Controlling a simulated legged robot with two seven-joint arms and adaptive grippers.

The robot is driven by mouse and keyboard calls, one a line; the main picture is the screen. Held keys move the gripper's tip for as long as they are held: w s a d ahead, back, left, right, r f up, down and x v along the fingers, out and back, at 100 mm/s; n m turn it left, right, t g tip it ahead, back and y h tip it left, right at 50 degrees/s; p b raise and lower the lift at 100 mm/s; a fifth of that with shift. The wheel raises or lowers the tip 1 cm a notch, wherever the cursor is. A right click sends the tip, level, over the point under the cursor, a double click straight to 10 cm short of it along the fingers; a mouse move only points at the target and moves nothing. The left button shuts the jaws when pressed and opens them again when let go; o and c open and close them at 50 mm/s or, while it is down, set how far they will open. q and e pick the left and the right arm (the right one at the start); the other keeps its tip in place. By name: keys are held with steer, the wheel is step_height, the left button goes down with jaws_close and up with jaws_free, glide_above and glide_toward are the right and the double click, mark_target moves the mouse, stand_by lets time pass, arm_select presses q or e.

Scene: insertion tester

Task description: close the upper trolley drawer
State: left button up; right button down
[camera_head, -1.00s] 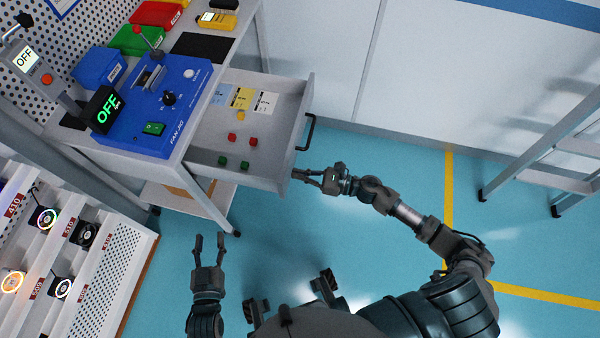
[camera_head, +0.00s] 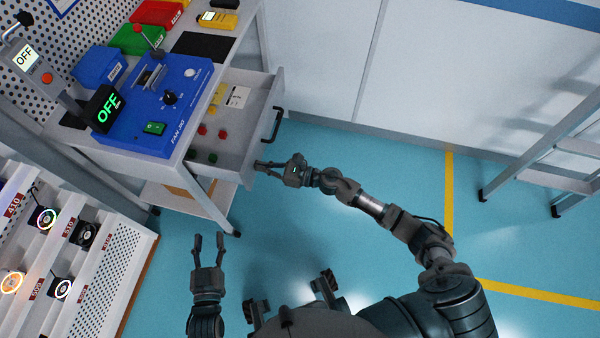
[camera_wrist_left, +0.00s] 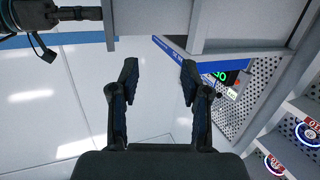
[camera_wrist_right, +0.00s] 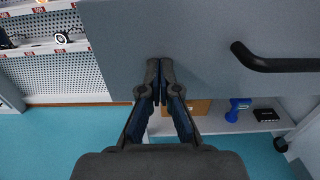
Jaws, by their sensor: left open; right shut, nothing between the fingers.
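The upper trolley drawer (camera_head: 228,158) is partly pulled out below the worktop, with its black handle (camera_head: 277,124) on the front panel. In the right wrist view, the drawer front (camera_wrist_right: 190,60) fills the top, with the handle (camera_wrist_right: 265,62) at the right. My right gripper (camera_head: 262,168) is shut and empty. Its fingertips (camera_wrist_right: 160,72) are at the drawer front's lower part, left of the handle, and look to be against it. My left gripper (camera_head: 208,242) is open and empty, low in front of the trolley; its spread fingers show in the left wrist view (camera_wrist_left: 160,80).
A blue tester (camera_head: 152,112) stands on the worktop with several coloured bins (camera_head: 100,66) behind it. Inside the drawer lie labels and several red and green buttons. A sloped rack with fans (camera_head: 75,245) is at lower left.

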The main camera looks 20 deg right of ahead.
steer(key=b, duration=0.1)
glide_toward(211, 158)
steer(key=shift+w+a+r, duration=0.35)
steer(key=shift+a+r, duration=0.05)
steer(key=shift+a, duration=0.15)
steer(key=shift+w+a+r, duration=0.3)
steer(key=shift+a+r, duration=0.1)
steer(key=shift+a, duration=0.1)
steer(key=b+x, duration=0.2)
steer(key=x, duration=0.5)
steer(key=shift+w+a, duration=0.2)
steer(key=shift+w, duration=0.05)
steer(key=shift+w+a+b, duration=0.35)
steer(key=shift+a, duration=0.15)
steer(key=shift+r, duration=0.25)
arm_select(q)
step_height(211, 158, up, 9)
steer(key=s+d+t+h, duration=0.1)
steer(key=t, duration=0.6)
steer(key=shift+s+f, duration=0.15)
steer(key=shift+s, duration=0.2)
arm_select(e)
steer(key=shift+r, duration=0.15)
